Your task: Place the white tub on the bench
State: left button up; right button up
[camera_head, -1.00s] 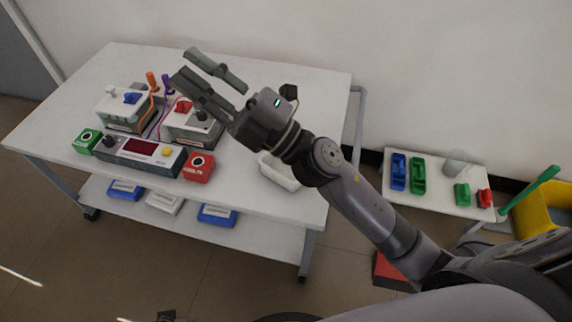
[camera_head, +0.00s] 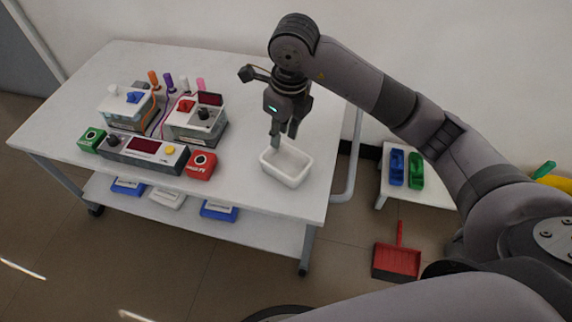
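The white tub (camera_head: 287,178) is an open rectangular container, upright on the white bench top (camera_head: 240,185) near its right front part. My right gripper (camera_head: 284,140) points down at the tub's back rim. Its two fingers show a gap between them, and the nearer left fingertip overlaps the back left corner of the tub. I cannot tell whether the fingers touch the rim. My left gripper is not in view.
Two instrument boxes (camera_head: 130,108) (camera_head: 195,120), a control panel (camera_head: 143,153), and green (camera_head: 91,139) and red (camera_head: 201,165) boxes fill the bench's left half. A red dustpan (camera_head: 396,262) lies on the floor. A low table (camera_head: 383,190) with blue and green bins stands right.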

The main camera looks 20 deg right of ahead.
jog(key=b, duration=0.1)
send_over(277, 170)
notch_tip(277, 170, down, 10)
jog(key=shift+w+f+b, duration=0.2)
jog(key=shift+f+b, duration=0.1)
jog(key=shift+f, duration=2.85)
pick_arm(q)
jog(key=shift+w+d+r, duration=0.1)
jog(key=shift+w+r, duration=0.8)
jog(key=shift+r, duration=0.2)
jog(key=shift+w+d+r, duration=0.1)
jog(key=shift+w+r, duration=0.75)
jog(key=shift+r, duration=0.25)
pick_arm(e)
grip_shut()
